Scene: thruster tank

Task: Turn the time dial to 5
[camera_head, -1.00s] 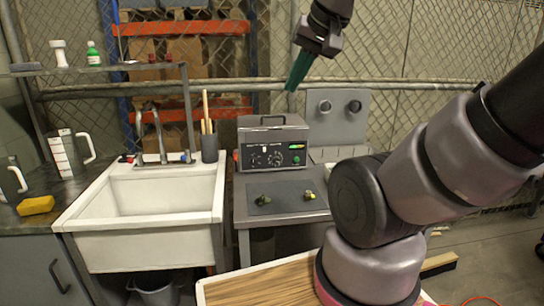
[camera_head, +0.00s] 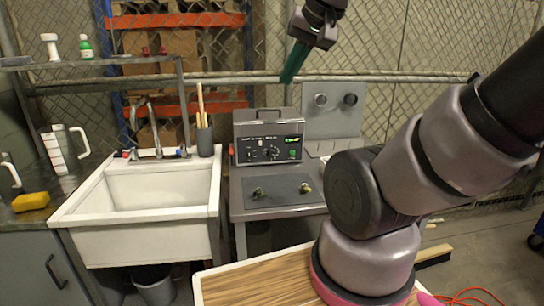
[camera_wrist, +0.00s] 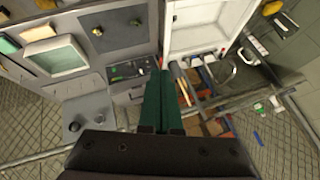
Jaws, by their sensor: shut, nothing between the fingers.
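The grey box-shaped device (camera_head: 268,136) with a top handle stands at the back of the metal table. Its dark front panel carries a black round dial (camera_head: 271,153), smaller controls, a lit green display (camera_head: 292,141) and a green button (camera_head: 292,153). The labels and the dial's setting are too small to read, so I cannot tell which control is the time dial. My gripper (camera_head: 288,76) has green fingers, shut and empty, in the air above and behind the device in the head view. In the wrist view the shut fingers (camera_wrist: 161,80) point toward the device (camera_wrist: 128,88), apart from it.
A grey mat (camera_head: 278,191) with two small green and yellow pieces lies before the device. A white sink (camera_head: 150,240) stands left, with a grey cup of sticks (camera_head: 204,140) between. A grey panel with two round knobs (camera_head: 335,110) stands right. A fence is behind.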

